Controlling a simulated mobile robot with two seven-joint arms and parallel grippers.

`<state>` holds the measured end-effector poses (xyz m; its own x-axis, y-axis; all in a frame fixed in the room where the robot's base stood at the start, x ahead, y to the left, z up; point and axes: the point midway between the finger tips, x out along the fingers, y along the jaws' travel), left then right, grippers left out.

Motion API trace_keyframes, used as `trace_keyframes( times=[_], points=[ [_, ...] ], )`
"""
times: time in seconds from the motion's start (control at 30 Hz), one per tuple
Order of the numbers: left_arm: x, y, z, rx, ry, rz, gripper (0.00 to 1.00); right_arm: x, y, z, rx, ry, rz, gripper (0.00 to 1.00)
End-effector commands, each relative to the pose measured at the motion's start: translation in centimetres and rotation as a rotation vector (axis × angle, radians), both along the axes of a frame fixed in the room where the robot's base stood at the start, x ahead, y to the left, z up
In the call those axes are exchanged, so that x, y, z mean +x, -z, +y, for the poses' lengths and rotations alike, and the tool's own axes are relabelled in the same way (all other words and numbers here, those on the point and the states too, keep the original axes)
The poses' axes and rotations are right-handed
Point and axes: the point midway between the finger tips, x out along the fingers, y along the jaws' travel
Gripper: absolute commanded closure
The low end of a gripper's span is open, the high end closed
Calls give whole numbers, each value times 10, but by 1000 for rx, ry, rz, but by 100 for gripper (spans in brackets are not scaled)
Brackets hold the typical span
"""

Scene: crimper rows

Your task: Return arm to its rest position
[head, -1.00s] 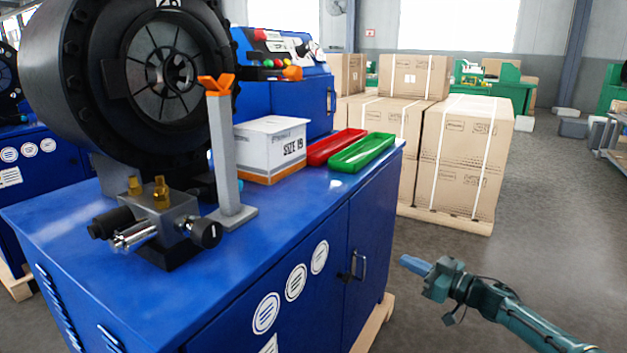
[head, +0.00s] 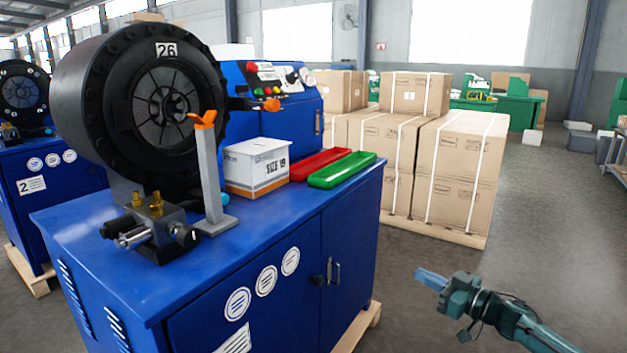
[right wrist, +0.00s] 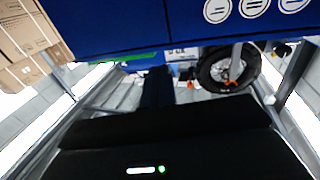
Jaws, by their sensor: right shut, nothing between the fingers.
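My right gripper (head: 431,279) is at the lower right of the head view, over the grey floor. Its blue fingers are together with nothing between them. It is apart from the blue crimper bench (head: 262,245), to the right of its cabinet doors. In the right wrist view the bench front (right wrist: 120,28) fills the top, and the black crimper head (right wrist: 213,72) shows small below it. My left gripper is not in the head view.
The black crimper marked 26 (head: 150,105) stands on the bench with a grey orange-topped post (head: 208,175), a SIZE 19 box (head: 257,168), a red tray (head: 318,163) and a green tray (head: 342,170). Strapped cartons (head: 455,180) stand behind.

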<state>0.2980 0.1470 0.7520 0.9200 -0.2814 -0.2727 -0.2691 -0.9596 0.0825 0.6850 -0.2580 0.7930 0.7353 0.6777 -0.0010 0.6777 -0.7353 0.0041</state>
Motion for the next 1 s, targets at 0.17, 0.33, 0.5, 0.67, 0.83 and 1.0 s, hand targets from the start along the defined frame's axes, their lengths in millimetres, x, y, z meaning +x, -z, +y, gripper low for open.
trace_keyframes(
  times=[0.17, 0.33, 0.5, 0.67, 0.83, 1.0],
  points=[
    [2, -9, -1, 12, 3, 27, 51, -28, 23, 47, 20, 4, 23, 100],
    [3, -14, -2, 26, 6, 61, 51, -67, 44, 92, 35, 34, 51, 100],
    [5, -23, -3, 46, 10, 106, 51, -126, 54, 136, 44, 100, 108, 100],
    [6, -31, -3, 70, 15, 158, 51, -195, 50, 161, 22, 201, 200, 100],
    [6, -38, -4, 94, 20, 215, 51, -269, 34, 158, -50, 313, 325, 100],
    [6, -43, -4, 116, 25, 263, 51, -334, 13, 137, -156, 398, 449, 100]
  ],
)
